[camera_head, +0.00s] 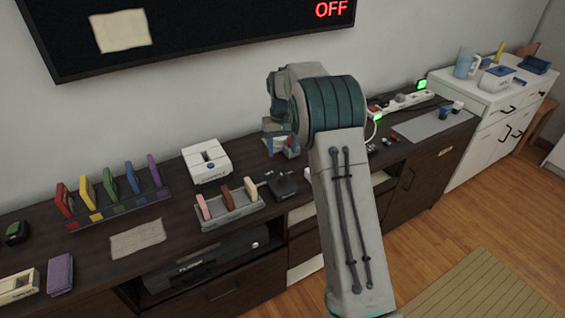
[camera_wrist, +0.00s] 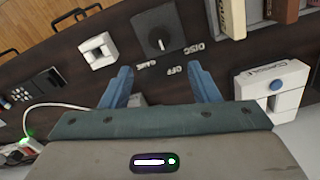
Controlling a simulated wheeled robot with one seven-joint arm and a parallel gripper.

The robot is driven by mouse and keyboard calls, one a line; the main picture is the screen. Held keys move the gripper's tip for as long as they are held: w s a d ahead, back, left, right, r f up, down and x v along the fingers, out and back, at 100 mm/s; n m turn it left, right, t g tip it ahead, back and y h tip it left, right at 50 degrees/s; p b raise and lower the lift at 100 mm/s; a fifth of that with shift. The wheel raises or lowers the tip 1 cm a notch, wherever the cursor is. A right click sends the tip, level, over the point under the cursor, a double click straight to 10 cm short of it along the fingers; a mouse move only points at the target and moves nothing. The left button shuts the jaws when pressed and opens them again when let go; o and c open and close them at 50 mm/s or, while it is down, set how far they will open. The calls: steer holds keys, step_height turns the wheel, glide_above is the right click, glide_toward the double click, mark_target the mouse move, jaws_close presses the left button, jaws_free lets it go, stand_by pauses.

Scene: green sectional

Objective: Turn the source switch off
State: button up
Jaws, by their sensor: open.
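The source switch (camera_wrist: 160,30) is a black square box with a round dark knob, at the top middle of the wrist view. Labels GAME, OFF and DISC lie along its near side. A short white mark shows on the knob; I cannot tell exactly which label it points at. In the head view the switch (camera_head: 281,185) stands right of the small cartridge rack. My gripper (camera_wrist: 163,85) is open, with its blue fingers apart and empty, short of the knob. In the head view my gripper (camera_head: 284,147) is partly hidden by my arm.
A white console box (camera_wrist: 271,92) with a blue button stands right of my gripper. A white rocker switch (camera_wrist: 98,50) and a cable with a lit power strip (camera_wrist: 22,146) are left. The cartridge rack (camera_head: 230,214) is close to the switch. The wall screen (camera_head: 200,30) shows red OFF.

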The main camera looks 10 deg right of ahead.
steer(key=shift+r, duration=1.75)
